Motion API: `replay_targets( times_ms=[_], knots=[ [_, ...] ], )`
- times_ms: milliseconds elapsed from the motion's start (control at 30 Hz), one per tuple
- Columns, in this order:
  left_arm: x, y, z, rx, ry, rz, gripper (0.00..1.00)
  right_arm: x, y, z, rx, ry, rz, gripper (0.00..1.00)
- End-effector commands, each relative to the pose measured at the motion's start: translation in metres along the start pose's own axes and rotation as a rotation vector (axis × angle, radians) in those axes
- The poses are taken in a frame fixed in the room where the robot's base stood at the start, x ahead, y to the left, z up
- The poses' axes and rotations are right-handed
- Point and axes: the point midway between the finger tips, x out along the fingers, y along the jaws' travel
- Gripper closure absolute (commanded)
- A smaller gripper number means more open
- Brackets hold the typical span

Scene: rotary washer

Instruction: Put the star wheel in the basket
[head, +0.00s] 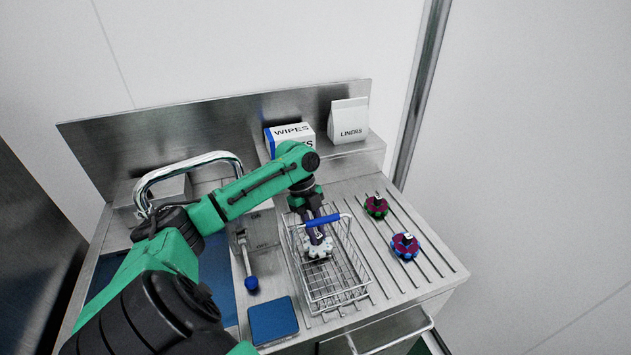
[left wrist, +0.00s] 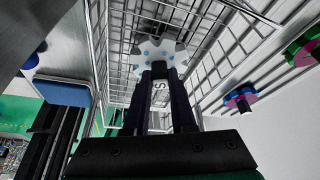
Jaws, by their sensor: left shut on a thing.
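The white star wheel (head: 318,248), toothed and dotted with blue, is between the fingertips of my left gripper (head: 318,236). It also shows at the tips of the fingers in the left wrist view (left wrist: 155,50). My left gripper is shut on it and points down into the wire basket (head: 365,283), inside its rim. I cannot tell whether the wheel touches the basket floor. The basket's blue handle grip (head: 323,219) crosses close to the gripper. My right gripper is not in view.
A green and purple wheel (head: 376,206) and a blue and purple wheel (head: 404,246) lie on the ridged drainboard right of the basket. A blue-knobbed lever (head: 251,284) and a blue pad (head: 273,320) are left of it. A wipes box (head: 290,134) and liners bag (head: 349,120) stand behind.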

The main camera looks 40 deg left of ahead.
Motion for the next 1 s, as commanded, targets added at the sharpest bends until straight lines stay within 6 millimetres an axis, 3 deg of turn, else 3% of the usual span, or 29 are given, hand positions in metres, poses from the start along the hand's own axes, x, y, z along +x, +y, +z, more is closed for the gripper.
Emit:
replay_targets(
  times_ms=[233,267,300,333,633,733,1000],
  knots=[
    [0.007,0.001,0.005,-0.005,-0.002,0.001,1.00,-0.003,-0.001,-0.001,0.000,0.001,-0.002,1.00],
    [0.007,0.001,0.005,-0.005,-0.002,0.002,0.65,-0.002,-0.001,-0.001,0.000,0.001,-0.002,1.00],
    [0.007,0.001,0.005,-0.005,-0.002,0.002,0.49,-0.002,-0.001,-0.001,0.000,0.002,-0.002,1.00],
    [0.007,0.001,0.005,-0.005,-0.002,0.002,0.46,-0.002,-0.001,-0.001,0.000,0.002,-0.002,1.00],
    [0.006,0.001,0.005,-0.005,-0.002,0.001,0.46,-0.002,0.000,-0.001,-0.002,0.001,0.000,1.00],
    [-0.004,0.000,0.006,-0.005,-0.003,0.000,0.46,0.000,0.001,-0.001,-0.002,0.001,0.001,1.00],
    [-0.073,-0.001,0.006,-0.003,-0.002,-0.005,0.46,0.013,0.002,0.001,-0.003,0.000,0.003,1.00]
  ],
)
